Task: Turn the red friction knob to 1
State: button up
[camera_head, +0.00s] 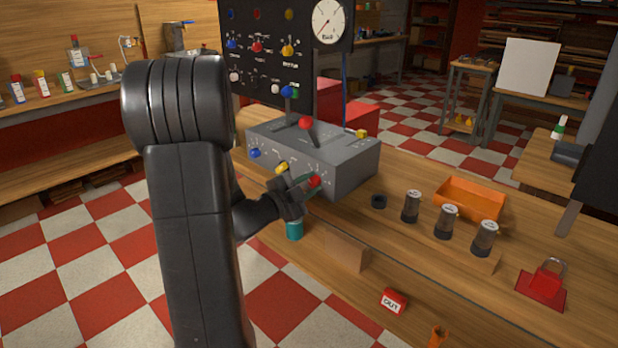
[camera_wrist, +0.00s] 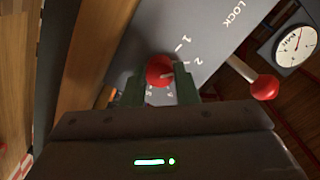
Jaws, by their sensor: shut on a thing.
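The red friction knob (camera_head: 314,182) is on the front face of the grey control box (camera_head: 352,172). In the wrist view the red knob (camera_wrist: 159,69) sits between my two green fingertips, with a pale pointer line toward the right, roughly near the printed 2. The 1 is printed just above the 2; the lower numbers are partly covered by the fingers. My gripper (camera_head: 303,186) is shut on the knob, and it also shows in the wrist view (camera_wrist: 160,82).
A lever with a red ball (camera_wrist: 265,87) rises from the box near my gripper; it also shows in the head view (camera_head: 305,123). A yellow knob (camera_head: 281,168) and a blue knob (camera_head: 254,153) are left of the red one. Dark cylinders (camera_head: 447,222) stand on the bench to the right.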

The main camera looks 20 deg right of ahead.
jog(key=n+p, duration=0.2)
jog(key=n, duration=0.2)
jog(key=shift+r+p, duration=0.1)
jog(key=shift+p, duration=0.3)
jog(key=shift+n+p, duration=0.7)
jog(key=shift+n, duration=0.6)
jog(key=o, duration=1)
jog(key=shift+a, duration=0.1)
jog(key=v, duration=1.3)
jog(key=shift+a, duration=0.3)
jog(key=shift+s+d, duration=0.1)
jog(key=shift+s, duration=0.05)
